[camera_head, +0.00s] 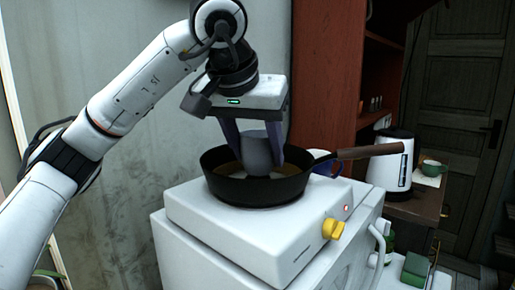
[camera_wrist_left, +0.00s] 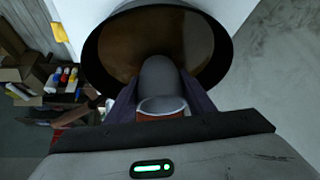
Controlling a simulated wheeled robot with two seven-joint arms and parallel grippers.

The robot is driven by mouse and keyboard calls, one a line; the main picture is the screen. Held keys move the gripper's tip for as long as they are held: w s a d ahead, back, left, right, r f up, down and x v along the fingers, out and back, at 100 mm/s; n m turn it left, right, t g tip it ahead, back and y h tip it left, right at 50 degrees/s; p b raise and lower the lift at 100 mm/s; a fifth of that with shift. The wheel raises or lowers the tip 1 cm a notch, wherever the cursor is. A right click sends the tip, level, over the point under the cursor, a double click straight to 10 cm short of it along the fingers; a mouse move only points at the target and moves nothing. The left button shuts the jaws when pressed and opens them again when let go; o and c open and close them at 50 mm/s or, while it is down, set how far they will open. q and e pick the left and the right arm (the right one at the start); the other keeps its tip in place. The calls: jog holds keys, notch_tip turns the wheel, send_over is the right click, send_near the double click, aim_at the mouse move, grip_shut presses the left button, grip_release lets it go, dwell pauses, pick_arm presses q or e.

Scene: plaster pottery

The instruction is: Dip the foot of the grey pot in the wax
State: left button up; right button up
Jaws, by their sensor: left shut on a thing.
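The grey pot (camera_head: 257,150) is upright in my left gripper (camera_head: 253,155), whose two fingers are shut on its sides. The pot is over and partly inside a black pan (camera_head: 262,190). Brownish wax (camera_head: 231,169) lies in the pan. The pan's near rim hides the foot of the pot, so I cannot tell how deep it sits. In the left wrist view the pot (camera_wrist_left: 160,82) is between the fingers, with the brown wax (camera_wrist_left: 122,45) around it. My right gripper is not in view.
The pan stands on a white hot plate (camera_head: 240,229) with a yellow knob (camera_head: 333,229). Its wooden handle (camera_head: 371,151) sticks out to the right. A white kettle (camera_head: 391,160) and green cup (camera_head: 432,168) stand farther right.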

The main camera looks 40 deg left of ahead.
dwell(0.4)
pick_arm(q)
jog(key=shift+f, duration=0.45)
dwell(0.5)
jog(key=shift+f, duration=0.1)
dwell(1.1)
jog(key=shift+s+f, duration=0.1)
jog(key=shift+f, duration=0.1)
dwell(1.5)
jog(key=shift+r, duration=0.15)
jog(key=shift+r+p, duration=1.1)
dwell(0.6)
